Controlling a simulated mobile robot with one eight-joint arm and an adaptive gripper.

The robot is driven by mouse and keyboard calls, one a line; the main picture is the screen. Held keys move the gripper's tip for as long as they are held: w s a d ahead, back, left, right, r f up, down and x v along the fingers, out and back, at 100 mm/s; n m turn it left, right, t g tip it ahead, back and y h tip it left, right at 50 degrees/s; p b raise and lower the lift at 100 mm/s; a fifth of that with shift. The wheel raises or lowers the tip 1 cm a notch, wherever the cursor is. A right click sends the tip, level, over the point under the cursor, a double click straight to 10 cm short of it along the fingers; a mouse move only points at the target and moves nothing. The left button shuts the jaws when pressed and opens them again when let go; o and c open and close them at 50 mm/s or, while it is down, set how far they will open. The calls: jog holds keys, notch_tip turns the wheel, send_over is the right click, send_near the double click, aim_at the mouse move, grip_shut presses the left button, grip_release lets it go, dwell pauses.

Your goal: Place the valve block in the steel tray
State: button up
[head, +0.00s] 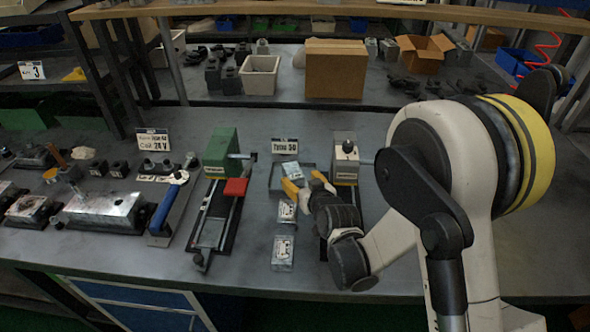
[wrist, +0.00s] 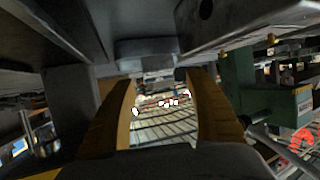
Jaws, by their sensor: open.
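The steel tray (head: 275,177) is a shallow grey tray on the bench in front of the Torque 50 sign. A small silver valve block (head: 293,170) appears within the tray's outline, at the fingertips. Two similar blocks, a nearer one (head: 283,253) and a middle one (head: 287,212), sit on the bench in front of the tray. My gripper (head: 304,184) is open at the tray, its yellow fingers apart. The wrist view shows both fingers apart (wrist: 165,110), with a bright, striped area between them. I cannot tell whether either finger touches the block.
A green vise (head: 221,152) with a red part (head: 236,187) stands left of the tray. A grey-beige vise (head: 345,160) stands close on the right, partly behind my arm. The Torque 50 sign (head: 285,147) stands behind the tray. Bench right of my arm is mostly clear.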

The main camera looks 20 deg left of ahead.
jog(key=b+v, duration=0.1)
jog(key=v, duration=0.3)
jog(key=shift+s+d, duration=0.1)
jog(key=shift+s+d+r, duration=0.15)
jog(key=shift+s+d, duration=0.05)
jog(key=shift+s, duration=0.1)
